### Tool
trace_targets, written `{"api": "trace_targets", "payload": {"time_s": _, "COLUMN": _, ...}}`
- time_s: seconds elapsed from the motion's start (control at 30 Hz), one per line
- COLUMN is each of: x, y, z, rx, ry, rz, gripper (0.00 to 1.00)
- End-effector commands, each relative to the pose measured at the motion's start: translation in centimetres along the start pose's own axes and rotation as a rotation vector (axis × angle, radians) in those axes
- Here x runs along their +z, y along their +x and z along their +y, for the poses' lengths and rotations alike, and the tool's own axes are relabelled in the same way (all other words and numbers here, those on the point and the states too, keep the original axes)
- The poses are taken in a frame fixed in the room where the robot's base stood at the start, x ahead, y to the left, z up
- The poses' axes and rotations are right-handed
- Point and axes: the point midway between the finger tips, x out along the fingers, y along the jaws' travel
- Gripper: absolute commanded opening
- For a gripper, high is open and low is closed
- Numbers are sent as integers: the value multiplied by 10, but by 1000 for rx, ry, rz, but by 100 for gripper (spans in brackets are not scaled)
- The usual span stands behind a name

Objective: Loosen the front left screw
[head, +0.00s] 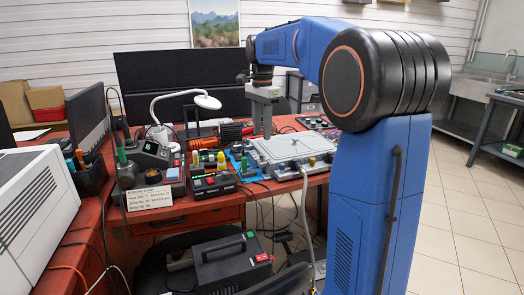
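A light grey flat plate unit (290,149) lies on the red-brown workbench (318,180). It has small fittings on its top and along its front edge. The individual screws, including the front left one, are too small to make out clearly. A pale hose (304,215) hangs from the unit's front edge toward the floor. My gripper (263,134) points straight down at the left back part of the unit. Its tips look close to the unit's top, but I cannot tell whether they touch it. The gap between the fingers is not clear.
Left of the unit are a black box with colored knobs (212,183), screwdrivers, a soldering station (150,155) and a white lamp (207,102). A dark monitor (180,80) stands behind. A black case (232,262) sits below the bench front. The tiled floor at right is clear.

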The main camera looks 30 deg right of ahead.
Motion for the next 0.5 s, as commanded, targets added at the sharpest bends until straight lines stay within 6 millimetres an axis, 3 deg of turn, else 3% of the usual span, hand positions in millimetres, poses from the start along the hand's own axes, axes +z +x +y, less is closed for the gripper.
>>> {"api": "trace_targets", "payload": {"time_s": 0.3, "x": 0, "y": 55, "z": 1, "rx": 2, "ry": 0, "rz": -1, "gripper": 34}}
{"api": "trace_targets", "payload": {"time_s": 0.5, "x": 0, "y": 75, "z": 0, "rx": 1, "ry": 0, "rz": 0, "gripper": 34}}
